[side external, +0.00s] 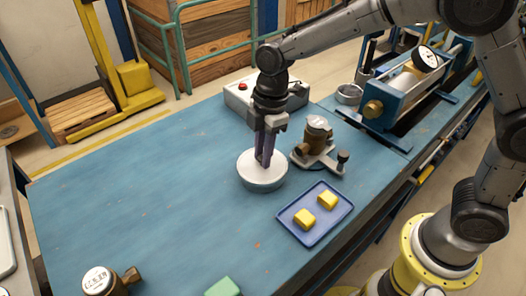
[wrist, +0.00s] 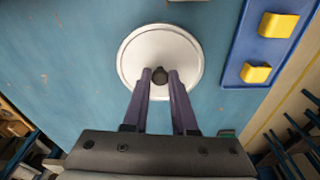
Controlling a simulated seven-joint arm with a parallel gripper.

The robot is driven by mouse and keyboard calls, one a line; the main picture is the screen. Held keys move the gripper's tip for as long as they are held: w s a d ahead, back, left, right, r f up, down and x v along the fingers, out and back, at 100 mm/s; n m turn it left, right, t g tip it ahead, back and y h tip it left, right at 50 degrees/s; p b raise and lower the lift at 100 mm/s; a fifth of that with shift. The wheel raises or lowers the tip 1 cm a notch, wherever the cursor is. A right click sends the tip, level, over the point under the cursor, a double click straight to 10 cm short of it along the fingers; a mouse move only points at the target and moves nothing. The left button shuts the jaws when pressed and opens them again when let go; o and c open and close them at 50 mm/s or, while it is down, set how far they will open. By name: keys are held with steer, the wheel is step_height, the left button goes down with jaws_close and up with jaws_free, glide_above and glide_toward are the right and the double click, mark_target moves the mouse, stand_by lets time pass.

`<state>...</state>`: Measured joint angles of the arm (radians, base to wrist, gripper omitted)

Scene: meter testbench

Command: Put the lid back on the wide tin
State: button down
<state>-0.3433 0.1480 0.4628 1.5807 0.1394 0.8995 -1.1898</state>
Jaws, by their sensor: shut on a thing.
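The white round lid (wrist: 140,50) has a small dark knob (wrist: 159,74) at its middle. My gripper (wrist: 160,78) points down and is shut on this knob; its purple fingers stand on either side of it. In the side view my gripper (side external: 264,160) is over the middle of the lid (side external: 249,167). The pale wall of the wide tin (side external: 262,186) shows under the lid's edge, on the blue bench. The lid looks level and lined up over the tin. I cannot tell whether a thin gap is left between them. The tin's inside is hidden.
A blue tray (side external: 327,228) with two yellow blocks stands close at the right front. A brass meter on a clamp stand (side external: 318,150) is close at the right. A grey box with a red button (side external: 262,95) stands behind.

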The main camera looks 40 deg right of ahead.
steer(key=shift+c, duration=0.8)
jaws_free()
steer(key=shift+r, duration=3.5)
jaws_close()
